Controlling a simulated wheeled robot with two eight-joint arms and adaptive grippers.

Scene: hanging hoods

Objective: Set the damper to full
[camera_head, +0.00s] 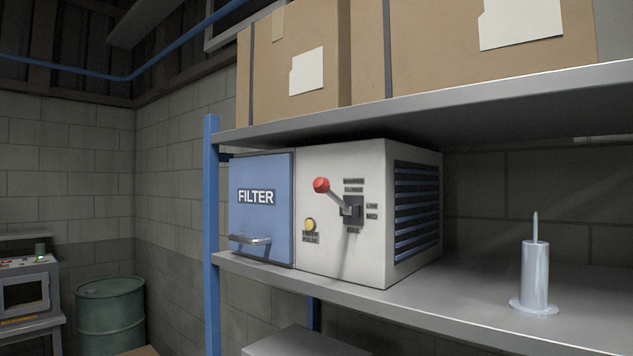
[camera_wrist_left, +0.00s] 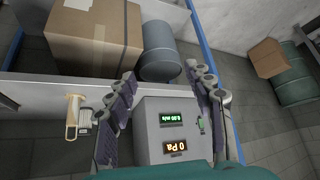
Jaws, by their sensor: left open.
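The damper lever has a red knob (camera_head: 321,185) and a grey rod. It sticks out from a dark slotted plate (camera_head: 354,209) on the front of a pale metal unit (camera_head: 340,170). No gripper shows in the head view, and the lever is not seen in the wrist view.
A blue FILTER door (camera_head: 262,208) with a handle and a yellow button (camera_head: 310,225) sit left of the lever. The shelf (camera_head: 470,310) carries a metal cylinder (camera_head: 535,275); cartons (camera_head: 440,60) stand above. The wrist view shows a display box (camera_wrist_left: 172,135) reading 0 Pa.

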